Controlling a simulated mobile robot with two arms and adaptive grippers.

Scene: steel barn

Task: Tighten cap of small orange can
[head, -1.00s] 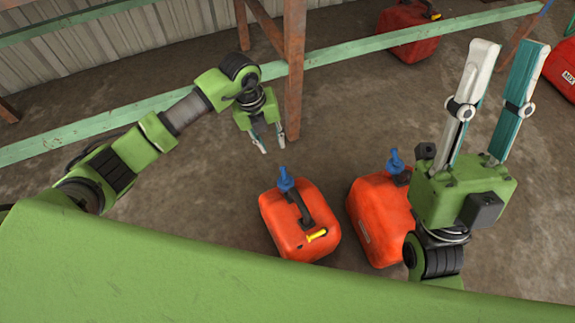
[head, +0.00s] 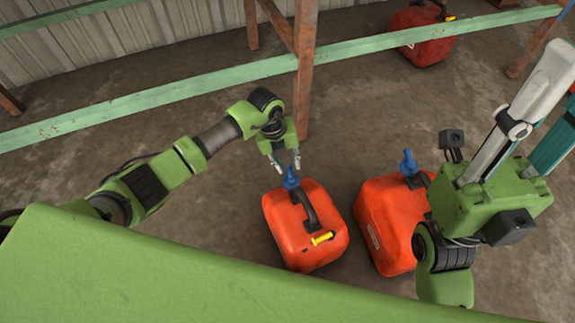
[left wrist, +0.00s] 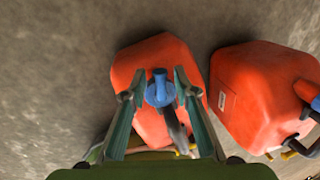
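The smaller orange can (head: 285,235) stands on the floor with a black handle, a yellow piece on top and a blue cap (head: 290,178) at its far end. My left gripper (head: 288,168) is open, close to the blue cap. In the left wrist view the blue cap (left wrist: 159,88) shows between the two spread fingers, with the orange can (left wrist: 150,58) behind. Whether a finger touches the cap I cannot tell. My right gripper (head: 556,112) is raised at the right, fingers apart, partly cut off by the picture edge.
A larger orange can (head: 385,225) with its own blue cap (head: 408,162) stands just right of the smaller one, partly behind my right arm. A rusty post (head: 304,80) and a green rail (head: 180,98) stand beyond. A red can (head: 425,40) is farther back.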

